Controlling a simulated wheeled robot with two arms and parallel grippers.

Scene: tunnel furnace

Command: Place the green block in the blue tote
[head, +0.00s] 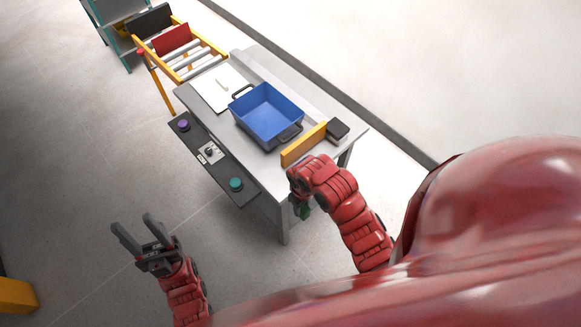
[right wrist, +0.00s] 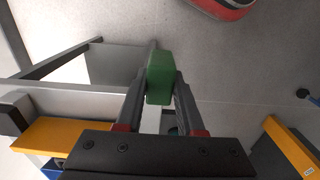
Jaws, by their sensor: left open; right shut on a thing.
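The blue tote (head: 266,113) stands on the grey table, with its open top facing up and dark handles at its ends. It looks empty. My right gripper (right wrist: 160,90) is shut on the green block (right wrist: 160,76) in the right wrist view. In the head view the green block (head: 304,211) shows only in part beneath my right arm, beside the table's near right corner and outside the tote. My left gripper (head: 134,224) is open and empty over the floor, left of the table and apart from it.
The grey table (head: 309,172) also bears a yellow bar (head: 304,145), a black box (head: 338,130) and a white sheet (head: 221,88). A dark control panel (head: 215,164) with buttons runs along its left edge. A roller conveyor (head: 188,58) stands behind.

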